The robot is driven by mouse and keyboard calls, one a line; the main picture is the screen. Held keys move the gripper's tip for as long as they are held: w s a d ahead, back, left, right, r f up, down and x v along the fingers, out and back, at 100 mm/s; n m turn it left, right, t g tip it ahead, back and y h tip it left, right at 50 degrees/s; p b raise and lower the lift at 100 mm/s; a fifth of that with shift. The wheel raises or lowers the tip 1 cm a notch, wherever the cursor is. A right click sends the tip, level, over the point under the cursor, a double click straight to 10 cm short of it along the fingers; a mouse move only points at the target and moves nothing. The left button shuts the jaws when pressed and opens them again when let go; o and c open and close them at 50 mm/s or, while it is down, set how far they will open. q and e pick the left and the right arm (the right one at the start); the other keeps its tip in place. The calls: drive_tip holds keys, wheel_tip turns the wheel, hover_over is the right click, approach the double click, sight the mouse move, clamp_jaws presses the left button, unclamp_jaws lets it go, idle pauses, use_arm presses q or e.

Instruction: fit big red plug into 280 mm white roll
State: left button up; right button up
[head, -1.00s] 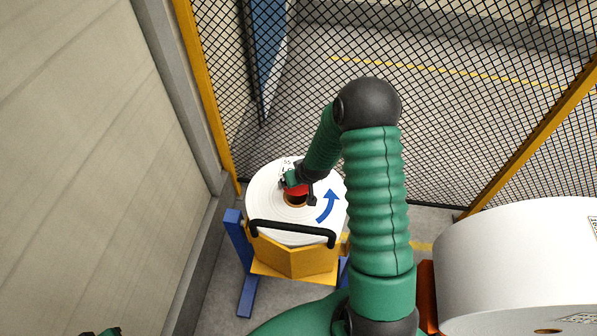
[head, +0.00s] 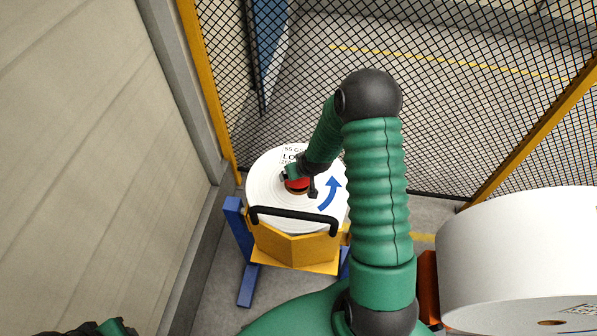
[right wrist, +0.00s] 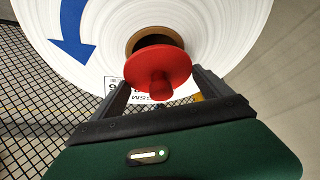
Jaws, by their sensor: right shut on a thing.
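The white roll (head: 265,190) lies with its round face up on a yellow and blue stand; a blue arrow and black print mark the face. Its brown core with a dark hole shows in the right wrist view (right wrist: 152,38). My right gripper (head: 299,180) is shut on the red plug (right wrist: 150,68) by its knob. The plug's disc covers part of the core opening. I cannot tell whether it touches the core. My left gripper (head: 105,329) is only partly in view at the bottom left edge, its jaws unclear.
The stand (head: 295,247) has a black handle (head: 292,217) at its near side. A larger white roll (head: 520,245) is at the right. A mesh fence (head: 430,110) stands behind, and a pale panelled wall (head: 90,130) is on the left.

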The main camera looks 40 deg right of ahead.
sight(300, 180)
drive_tip(key=shift+f, duration=0.15)
drive_tip(key=shift+f+b, duration=1)
drive_tip(key=shift+f, duration=0.15)
drive_tip(key=shift+f, duration=0.25)
drive_tip(key=shift+f, duration=0.15)
drive_tip(key=shift+s+a+f+b, duration=0.1)
drive_tip(key=shift+b, duration=0.3)
drive_tip(key=shift+s+a+f, duration=0.1)
drive_tip(key=o, duration=1.1)
drive_tip(key=shift+o, duration=0.8)
drive_tip(key=shift+a, duration=0.1)
